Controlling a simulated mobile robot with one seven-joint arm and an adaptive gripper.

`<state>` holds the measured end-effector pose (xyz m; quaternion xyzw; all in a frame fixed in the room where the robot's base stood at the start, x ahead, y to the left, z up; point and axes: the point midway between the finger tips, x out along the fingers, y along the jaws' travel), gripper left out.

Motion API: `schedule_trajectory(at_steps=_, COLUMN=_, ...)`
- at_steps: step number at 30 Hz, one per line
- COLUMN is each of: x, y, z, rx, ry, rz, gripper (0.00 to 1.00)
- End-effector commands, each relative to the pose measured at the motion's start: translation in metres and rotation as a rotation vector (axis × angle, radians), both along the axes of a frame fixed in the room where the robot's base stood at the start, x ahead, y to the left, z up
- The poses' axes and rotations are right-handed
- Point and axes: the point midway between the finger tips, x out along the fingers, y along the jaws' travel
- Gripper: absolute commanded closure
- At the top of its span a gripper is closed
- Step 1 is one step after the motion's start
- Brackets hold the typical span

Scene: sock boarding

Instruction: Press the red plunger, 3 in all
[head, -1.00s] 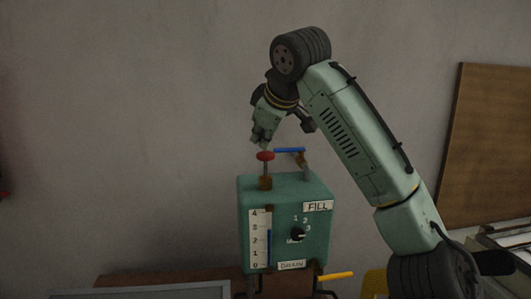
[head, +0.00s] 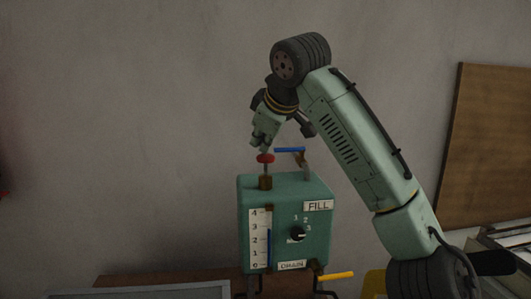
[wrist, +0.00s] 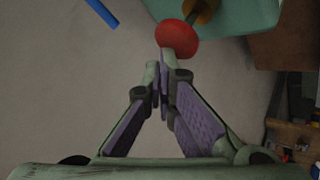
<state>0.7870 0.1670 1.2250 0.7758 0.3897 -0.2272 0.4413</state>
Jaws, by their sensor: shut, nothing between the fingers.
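The red plunger (head: 265,158) stands upright on top of a green box (head: 285,189), on a thin stem. My gripper (head: 264,149) is above the plunger, pointing down with its fingers together and empty. In the wrist view, the fingertips (wrist: 165,58) overlap the edge of the red plunger head (wrist: 177,38); I cannot tell whether they touch it.
A blue lever (head: 289,150) sits just right of the plunger on the box top. A dial (head: 298,234) and FILL and DRAIN labels are on the front. A yellow handle (head: 336,276) sticks out at lower right. A brown board (head: 489,145) leans at right. Left of the box is clear.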

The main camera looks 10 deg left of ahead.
Motion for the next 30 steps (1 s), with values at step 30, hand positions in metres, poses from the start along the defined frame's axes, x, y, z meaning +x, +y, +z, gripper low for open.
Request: schedule_trajectory(at_steps=30, x=0.000, y=0.000, z=-0.014, rx=-0.001, ry=0.002, rz=0.001, gripper=1.00)
